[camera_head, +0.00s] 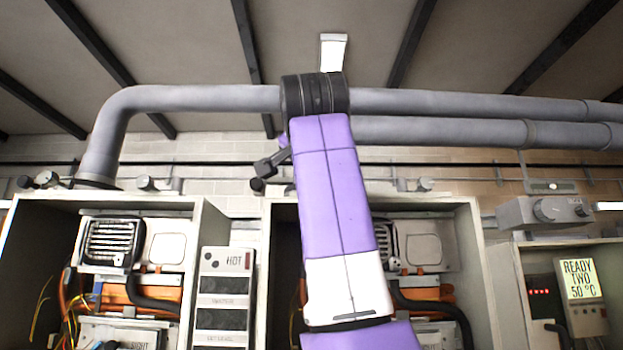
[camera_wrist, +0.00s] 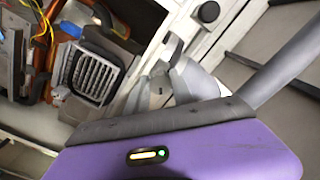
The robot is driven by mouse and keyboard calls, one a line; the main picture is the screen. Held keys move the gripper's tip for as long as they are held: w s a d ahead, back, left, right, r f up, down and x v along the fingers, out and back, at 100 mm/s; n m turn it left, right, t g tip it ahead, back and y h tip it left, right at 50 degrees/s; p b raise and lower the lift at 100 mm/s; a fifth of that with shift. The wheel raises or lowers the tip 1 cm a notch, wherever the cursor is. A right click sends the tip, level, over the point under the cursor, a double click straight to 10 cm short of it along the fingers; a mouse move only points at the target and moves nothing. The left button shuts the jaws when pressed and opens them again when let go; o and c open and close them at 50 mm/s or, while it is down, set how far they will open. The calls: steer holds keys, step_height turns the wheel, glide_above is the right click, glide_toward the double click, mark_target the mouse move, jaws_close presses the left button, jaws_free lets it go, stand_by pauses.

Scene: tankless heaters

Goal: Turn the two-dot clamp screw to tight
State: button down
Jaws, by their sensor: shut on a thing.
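My gripper (camera_head: 268,166) is at the top left edge of the middle heater cabinet, just left of my purple arm. In the wrist view my gripper (camera_wrist: 165,72) is shut on a small grey piece by the cabinet's edge. It looks like a clamp screw, but the fingers hide most of it. A dark round knob (camera_head: 257,186) sits just below the gripper in the head view. A black round knob (camera_wrist: 208,12) shows apart from the fingers in the wrist view. I cannot make out any dot marks or the screw's turn position.
The left heater cabinet (camera_head: 212,225) stands open, with knobs (camera_head: 47,180) on its top. A panel marked HOT (camera_head: 225,298) is between the cabinets. Thick grey pipes (camera_head: 440,103) cross above, behind my arm.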

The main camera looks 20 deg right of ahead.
steer(key=m, duration=1.1)
steer(key=shift+m, duration=0.3)
stand_by(0.4)
steer(key=c, duration=1.1)
jaws_free()
steer(key=b+v, duration=0.3)
steer(key=v, duration=0.5)
